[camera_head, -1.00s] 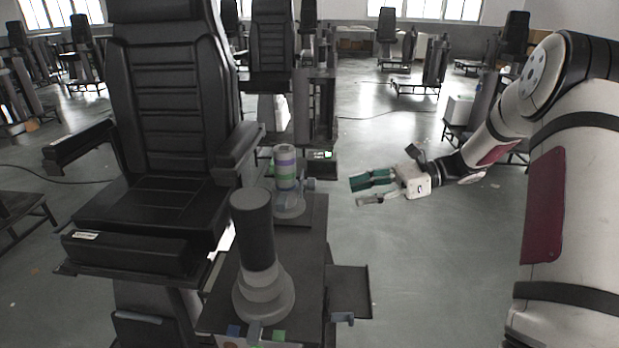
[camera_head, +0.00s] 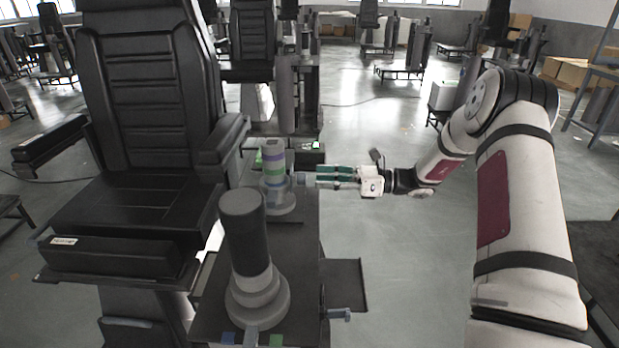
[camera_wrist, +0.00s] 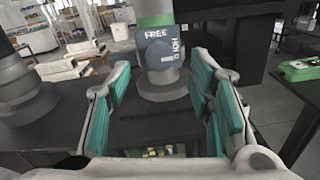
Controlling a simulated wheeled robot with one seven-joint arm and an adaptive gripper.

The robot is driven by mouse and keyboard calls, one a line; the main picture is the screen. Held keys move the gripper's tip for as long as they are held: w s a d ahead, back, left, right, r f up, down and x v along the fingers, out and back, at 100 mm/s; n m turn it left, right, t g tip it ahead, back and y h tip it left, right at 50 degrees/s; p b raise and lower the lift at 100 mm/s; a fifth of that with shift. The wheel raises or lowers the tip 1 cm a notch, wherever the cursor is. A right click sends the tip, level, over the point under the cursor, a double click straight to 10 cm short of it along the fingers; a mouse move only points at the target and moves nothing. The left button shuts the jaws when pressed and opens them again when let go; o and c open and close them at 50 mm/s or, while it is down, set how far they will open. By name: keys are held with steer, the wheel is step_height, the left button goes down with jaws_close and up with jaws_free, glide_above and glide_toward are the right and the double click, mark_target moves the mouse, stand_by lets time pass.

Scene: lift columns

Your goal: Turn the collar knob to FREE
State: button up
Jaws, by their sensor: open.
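The collar knob (camera_wrist: 164,60) is blue-grey and faces the camera in the wrist view. FREE reads along the top of its face and HOLD runs down its right side; I cannot make out a pointer. In the head view the knob (camera_head: 298,179) is at the column's right side. My gripper (camera_head: 318,176) is open, its teal fingers pointing left at the knob. In the wrist view the fingers (camera_wrist: 163,95) are spread left and right below and in front of the knob, apparently not touching it.
A thicker black-topped column (camera_head: 246,235) stands nearer on the same dark base. Blue and green marks (camera_head: 276,340) lie at its front. The black chair (camera_head: 135,190) is close on the left. A green-topped device (camera_wrist: 300,69) is at the right in the wrist view. Open floor lies right.

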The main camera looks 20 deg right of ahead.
mark_target(299, 178)
steer(key=shift+x, duration=2.2)
jaws_close()
